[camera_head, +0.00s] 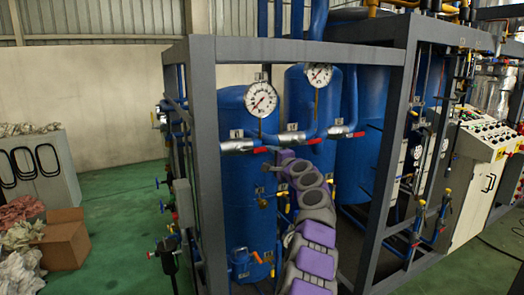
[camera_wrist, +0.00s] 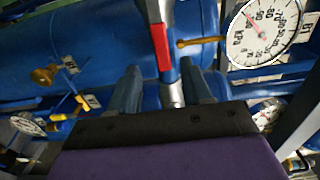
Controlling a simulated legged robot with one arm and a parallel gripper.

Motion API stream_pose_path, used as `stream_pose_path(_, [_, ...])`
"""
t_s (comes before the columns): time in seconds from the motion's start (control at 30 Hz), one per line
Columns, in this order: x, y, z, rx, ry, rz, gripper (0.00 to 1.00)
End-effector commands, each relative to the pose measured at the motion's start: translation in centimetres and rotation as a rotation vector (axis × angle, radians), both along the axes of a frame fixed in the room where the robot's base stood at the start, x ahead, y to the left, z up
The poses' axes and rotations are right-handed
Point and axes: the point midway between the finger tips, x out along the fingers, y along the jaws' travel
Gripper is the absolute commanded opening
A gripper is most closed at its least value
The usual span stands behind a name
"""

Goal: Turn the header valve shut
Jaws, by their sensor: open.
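In the wrist view, a valve lever with a red grip (camera_wrist: 160,50) lies just ahead of the fingers, in front of a silver pipe section (camera_wrist: 173,92). My gripper (camera_wrist: 160,78) is open, its two dark blue fingers either side of the pipe section, with nothing held. My gripper (camera_head: 286,156) is close to the left and middle levers. I cannot tell which lever the task means, or whether a finger touches it.
Two pressure gauges (camera_head: 261,99) (camera_head: 319,75) hang above the header. A gauge (camera_wrist: 262,28) is right of the fingers in the wrist view. Blue tanks (camera_head: 243,190) stand behind, inside a grey frame (camera_head: 207,165). A brass-coloured knob (camera_wrist: 45,76) is at the left.

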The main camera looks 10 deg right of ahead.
Motion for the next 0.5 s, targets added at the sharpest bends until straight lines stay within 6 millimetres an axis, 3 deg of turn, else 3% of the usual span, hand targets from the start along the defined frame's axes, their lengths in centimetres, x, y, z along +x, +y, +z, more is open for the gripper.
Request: stream_pose_path(0.5, [3.6, 1.0, 0.5, -0.004, -0.003, -0.004, 0.49])
